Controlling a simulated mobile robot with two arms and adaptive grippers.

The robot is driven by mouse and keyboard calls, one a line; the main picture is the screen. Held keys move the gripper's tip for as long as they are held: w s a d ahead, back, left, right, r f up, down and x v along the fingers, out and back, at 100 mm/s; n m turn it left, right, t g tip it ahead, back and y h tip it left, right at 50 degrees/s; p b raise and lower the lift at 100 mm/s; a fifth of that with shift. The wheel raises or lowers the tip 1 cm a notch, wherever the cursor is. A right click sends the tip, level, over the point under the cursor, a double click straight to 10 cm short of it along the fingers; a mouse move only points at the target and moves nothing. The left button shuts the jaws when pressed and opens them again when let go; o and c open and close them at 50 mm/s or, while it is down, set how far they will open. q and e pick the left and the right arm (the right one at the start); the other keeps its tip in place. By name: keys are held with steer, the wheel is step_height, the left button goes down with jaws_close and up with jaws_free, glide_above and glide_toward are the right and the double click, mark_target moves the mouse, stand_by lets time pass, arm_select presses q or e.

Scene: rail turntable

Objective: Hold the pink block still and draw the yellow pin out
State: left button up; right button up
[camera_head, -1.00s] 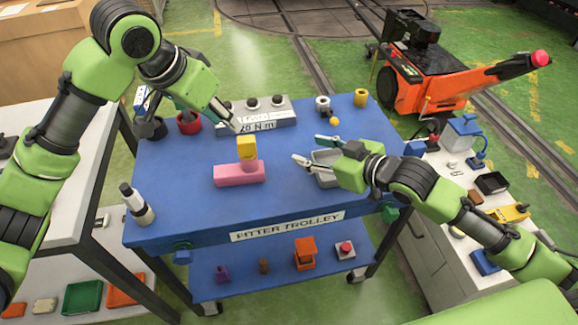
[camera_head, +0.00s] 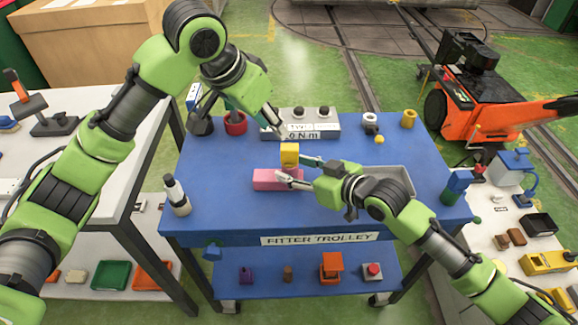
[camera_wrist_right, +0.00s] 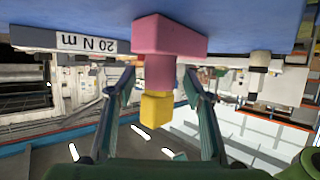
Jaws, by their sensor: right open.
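The pink block (camera_head: 266,180) lies on the blue trolley top and has a raised round pink boss. The yellow pin (camera_head: 289,154) stands up out of that boss with a square yellow head. The right wrist view shows the pink block (camera_wrist_right: 170,36) and yellow pin (camera_wrist_right: 156,110) upside down. My right gripper (camera_head: 292,170) is open, its fingers on either side of the boss and pin. In the wrist view gaps show between the right gripper (camera_wrist_right: 158,82) fingers and the pink boss. My left gripper (camera_head: 276,128) hangs beyond the pin; its finger opening is unclear.
A grey box (camera_head: 318,130) marked "N m" stands behind the pin, near my left gripper. A grey tray (camera_head: 398,181) lies right, partly behind my right arm. A black-and-white bottle (camera_head: 178,197) stands front left, a red pot (camera_head: 235,123) at the back. The trolley's front middle is clear.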

steer(key=shift+x, duration=1.5)
steer(key=shift+d, duration=0.1)
jaws_close()
steer(key=shift+c, duration=0.2)
jaws_free()
steer(key=v, duration=1.2)
